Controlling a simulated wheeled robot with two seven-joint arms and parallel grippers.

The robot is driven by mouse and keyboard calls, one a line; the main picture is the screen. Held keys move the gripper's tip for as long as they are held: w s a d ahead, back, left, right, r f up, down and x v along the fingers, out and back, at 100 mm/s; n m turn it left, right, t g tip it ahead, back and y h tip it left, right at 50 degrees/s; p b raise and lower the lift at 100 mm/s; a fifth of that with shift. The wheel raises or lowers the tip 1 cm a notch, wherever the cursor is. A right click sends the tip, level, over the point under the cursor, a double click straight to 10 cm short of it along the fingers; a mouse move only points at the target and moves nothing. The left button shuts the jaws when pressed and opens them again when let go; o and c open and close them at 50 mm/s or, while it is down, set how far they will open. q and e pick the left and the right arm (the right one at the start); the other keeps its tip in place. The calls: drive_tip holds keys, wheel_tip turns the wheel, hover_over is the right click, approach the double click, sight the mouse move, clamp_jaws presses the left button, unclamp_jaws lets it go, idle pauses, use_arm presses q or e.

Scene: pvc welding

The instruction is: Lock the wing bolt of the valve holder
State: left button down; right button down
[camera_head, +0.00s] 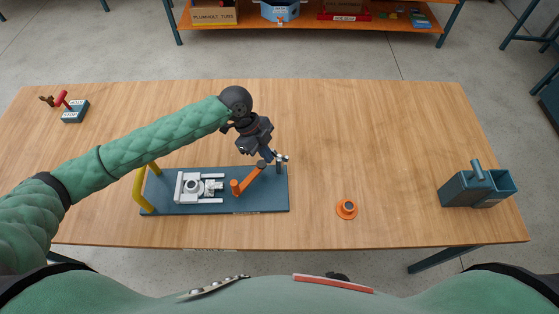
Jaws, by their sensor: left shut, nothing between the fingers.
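The valve holder (220,207) is a dark blue plate on the wooden table, left of centre. It carries a white clamp-like part (201,188) with a round piece in its middle, an orange lever (248,181) and a yellow bent handle (139,190). A small light metal piece, perhaps the wing bolt (281,158), stands at the plate's back right corner. My left gripper (272,157) is shut and empty. Its tips are right beside this piece, and I cannot tell whether they touch it. My right gripper is not in view.
An orange ring-shaped part (347,209) lies on the table right of the plate. A blue-grey box-like fixture (478,186) stands at the right edge. A small block with a red handle (74,110) is at the far left. The table's middle is clear.

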use_arm(q)
drive_tip(key=shift+w+d+p, duration=0.15)
drive_tip(key=shift+w+p, duration=0.15)
drive_tip(key=shift+w, duration=0.6)
idle(0.9)
drive_tip(key=shift+w+d, duration=0.3)
drive_tip(key=shift+w, duration=0.1)
idle(0.8)
wheel_tip(320, 180, up, 6)
drive_tip(key=p, duration=0.4)
drive_tip(key=shift+p, duration=0.35)
idle(0.6)
